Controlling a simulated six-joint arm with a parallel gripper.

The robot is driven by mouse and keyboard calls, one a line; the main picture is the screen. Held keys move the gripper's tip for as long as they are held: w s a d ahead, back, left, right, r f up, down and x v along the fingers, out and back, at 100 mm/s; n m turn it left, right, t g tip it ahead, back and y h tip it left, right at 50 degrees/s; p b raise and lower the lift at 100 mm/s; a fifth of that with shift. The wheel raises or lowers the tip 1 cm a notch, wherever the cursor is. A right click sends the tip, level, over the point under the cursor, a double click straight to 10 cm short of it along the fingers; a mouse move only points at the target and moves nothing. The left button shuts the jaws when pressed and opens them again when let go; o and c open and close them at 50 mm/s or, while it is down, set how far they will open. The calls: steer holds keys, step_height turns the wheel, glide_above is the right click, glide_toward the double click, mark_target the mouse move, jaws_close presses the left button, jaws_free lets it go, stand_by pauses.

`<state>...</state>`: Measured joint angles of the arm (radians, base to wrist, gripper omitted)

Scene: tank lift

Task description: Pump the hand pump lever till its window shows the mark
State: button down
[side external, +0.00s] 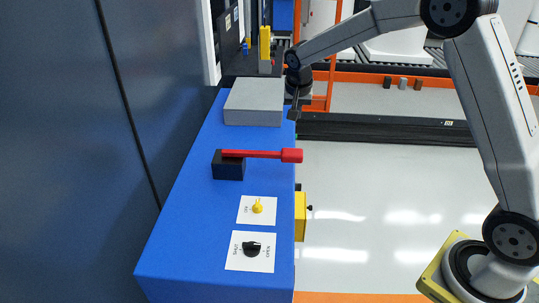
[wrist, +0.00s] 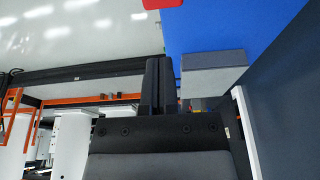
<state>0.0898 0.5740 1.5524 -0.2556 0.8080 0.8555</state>
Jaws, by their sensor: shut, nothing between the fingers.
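The red pump lever (side external: 262,154) lies about level, reaching right from a black block (side external: 228,168) on the blue bench. Its thick red end overhangs the bench's right edge and shows at the top of the wrist view (wrist: 160,3). My gripper (side external: 293,113) is beyond the lever, by the right edge of the bench near the grey box, apart from the lever. In the wrist view my gripper (wrist: 159,62) has its dark fingers together with nothing between them. I cannot make out the window or its mark in either view.
The blue bench (side external: 190,225) carries a grey box (side external: 253,102) at its far end. Nearer are a yellow switch (side external: 257,206) and a black knob (side external: 252,248) on white plates. A yellow box (side external: 300,216) is on its right side.

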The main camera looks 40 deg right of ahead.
steer(key=shift+f, duration=0.1)
glide_toward(294, 152)
steer(key=x, duration=0.5)
steer(key=shift+w+d+f, duration=0.15)
steer(key=shift+w+d, duration=0.1)
steer(key=shift+w, duration=0.05)
steer(key=shift+f, duration=0.85)
